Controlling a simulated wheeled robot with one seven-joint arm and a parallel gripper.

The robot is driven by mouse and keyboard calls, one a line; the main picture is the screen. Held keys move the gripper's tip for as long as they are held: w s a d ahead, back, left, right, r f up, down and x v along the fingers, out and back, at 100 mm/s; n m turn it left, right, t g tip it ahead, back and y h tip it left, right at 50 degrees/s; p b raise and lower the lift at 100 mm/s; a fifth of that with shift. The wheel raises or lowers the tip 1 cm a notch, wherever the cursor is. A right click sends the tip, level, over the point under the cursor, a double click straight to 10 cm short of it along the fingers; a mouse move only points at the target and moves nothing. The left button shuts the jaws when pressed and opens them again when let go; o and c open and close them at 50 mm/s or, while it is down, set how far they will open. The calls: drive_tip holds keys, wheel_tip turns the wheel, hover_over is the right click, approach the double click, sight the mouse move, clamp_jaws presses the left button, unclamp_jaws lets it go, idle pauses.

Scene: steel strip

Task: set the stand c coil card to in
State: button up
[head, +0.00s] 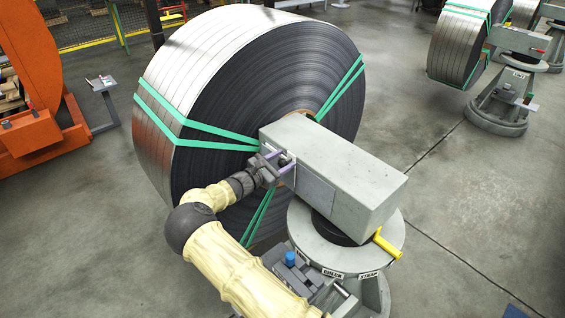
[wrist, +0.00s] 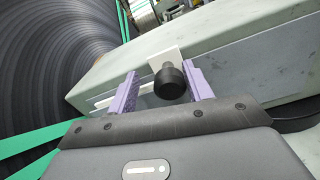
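A grey stand (head: 345,238) with a box-shaped arm (head: 345,172) carries a large steel strip coil (head: 250,90) bound with green straps. In the wrist view, a black round knob (wrist: 170,81) on a small pale plate (wrist: 165,60) shows on the side of the box arm (wrist: 225,55). A pale strip (wrist: 118,97) runs left of it. No card lettering can be read, so I cannot tell its setting. My gripper (head: 287,163) is at the box's coil-side end. In the wrist view my gripper (wrist: 160,88) is open, its purple fingers either side of the knob, the right one closer.
The stand's round top bears labels reading CHECK and STRAP (head: 368,276) and a yellow handle (head: 386,244). A blue knob (head: 291,259) shows near my arm. An orange machine (head: 35,80) stands left, another coil stand (head: 500,105) at upper right. Floor between is clear.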

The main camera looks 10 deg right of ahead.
drive_tip(key=shift+s+d, duration=0.2)
drive_tip(key=shift+d, duration=0.2)
drive_tip(key=b+v, duration=0.2)
drive_tip(key=v, duration=1.5)
drive_tip(key=shift+a, duration=0.5)
